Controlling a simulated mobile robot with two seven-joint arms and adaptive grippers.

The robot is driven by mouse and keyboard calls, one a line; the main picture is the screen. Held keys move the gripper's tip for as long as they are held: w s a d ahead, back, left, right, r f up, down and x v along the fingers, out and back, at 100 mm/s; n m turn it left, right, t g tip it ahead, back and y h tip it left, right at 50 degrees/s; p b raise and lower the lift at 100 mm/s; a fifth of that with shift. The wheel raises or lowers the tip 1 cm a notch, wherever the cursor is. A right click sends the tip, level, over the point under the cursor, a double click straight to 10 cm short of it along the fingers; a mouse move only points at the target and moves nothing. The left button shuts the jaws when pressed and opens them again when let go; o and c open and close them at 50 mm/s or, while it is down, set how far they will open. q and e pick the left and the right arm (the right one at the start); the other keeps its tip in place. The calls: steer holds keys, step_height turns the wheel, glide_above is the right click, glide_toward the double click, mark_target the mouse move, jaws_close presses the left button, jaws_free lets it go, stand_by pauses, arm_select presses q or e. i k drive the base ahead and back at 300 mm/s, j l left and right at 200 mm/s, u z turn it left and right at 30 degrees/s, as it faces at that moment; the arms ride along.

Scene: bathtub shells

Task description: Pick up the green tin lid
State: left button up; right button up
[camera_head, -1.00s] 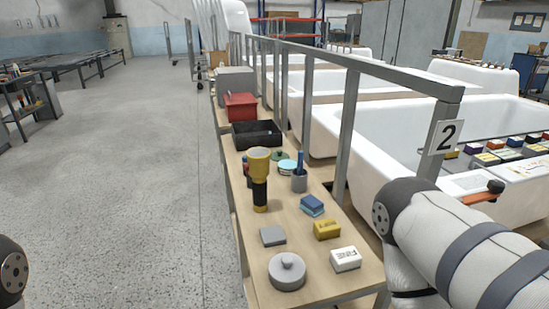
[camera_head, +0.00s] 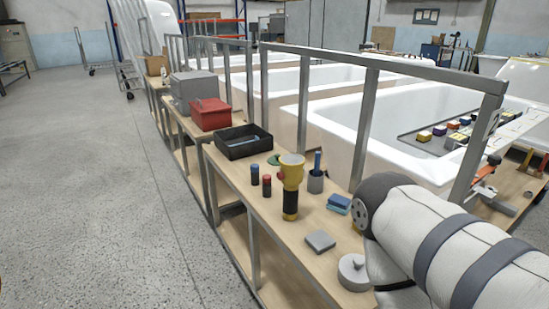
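A small green round piece (camera_head: 273,159), which looks like the green tin lid, lies on the narrow wooden bench (camera_head: 240,174). It is just past the yellow and black flashlight (camera_head: 291,185) and near the black tray. The flashlight stands upright and covers the area beside the green piece. My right arm comes in from the right over the near end of the bench, but its gripper is out of view. My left gripper is not in view.
Two small dark cylinders (camera_head: 266,185), a grey cup (camera_head: 316,182), blue sponges (camera_head: 338,204), a grey block (camera_head: 320,241) and a grey round lidded piece (camera_head: 354,272) crowd the bench. A black tray (camera_head: 243,142) and red box (camera_head: 210,114) stand farther back. Metal rails border the tubs.

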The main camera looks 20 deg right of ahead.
mark_target(273, 160)
steer(key=i+j+z, duration=0.25)
steer(key=i+j, duration=0.35)
steer(key=i+j+z, duration=0.25)
steer(key=i+j, duration=0.25)
steer(key=j, duration=0.2)
